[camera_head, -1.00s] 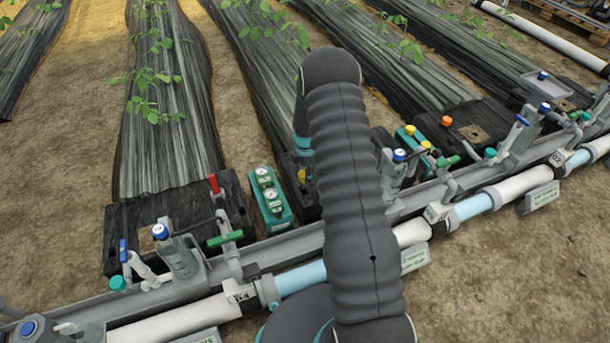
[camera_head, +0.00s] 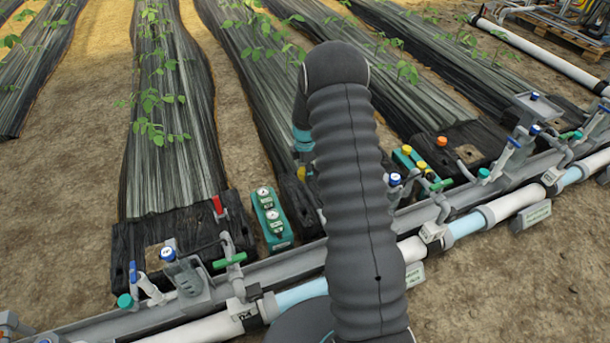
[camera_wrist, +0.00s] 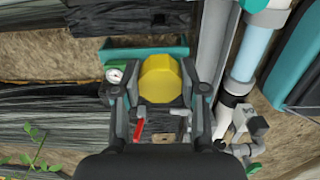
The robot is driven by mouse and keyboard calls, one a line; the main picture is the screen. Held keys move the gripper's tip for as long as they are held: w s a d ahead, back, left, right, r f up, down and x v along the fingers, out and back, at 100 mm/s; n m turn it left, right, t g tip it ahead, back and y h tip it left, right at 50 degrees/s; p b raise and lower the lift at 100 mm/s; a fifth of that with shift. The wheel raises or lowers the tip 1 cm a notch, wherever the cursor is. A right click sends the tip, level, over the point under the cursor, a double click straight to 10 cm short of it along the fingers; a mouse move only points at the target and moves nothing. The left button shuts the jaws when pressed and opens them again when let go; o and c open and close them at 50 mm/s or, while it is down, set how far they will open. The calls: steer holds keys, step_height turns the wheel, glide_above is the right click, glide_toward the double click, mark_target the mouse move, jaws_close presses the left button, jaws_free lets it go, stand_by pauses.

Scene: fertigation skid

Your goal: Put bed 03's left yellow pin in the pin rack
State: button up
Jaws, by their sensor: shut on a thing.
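My gripper (camera_wrist: 160,98) is shut on a yellow pin (camera_wrist: 160,78), whose broad faceted top faces the wrist camera. In the head view my arm hides most of the gripper, and a bit of yellow (camera_head: 302,173) shows at the arm's left edge.
A long grey rail and white-and-blue pipe (camera_head: 480,218) cross the foreground. Valves with blue caps (camera_head: 168,254), a red lever (camera_head: 218,205) and a green handle (camera_head: 230,260) stand up along them. Dark planted beds (camera_head: 175,120) run back, with bare soil between.

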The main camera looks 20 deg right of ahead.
step_height(320, 180, up, 8)
steer(key=shift+r+p, duration=0.15)
steer(key=shift+p, duration=0.95)
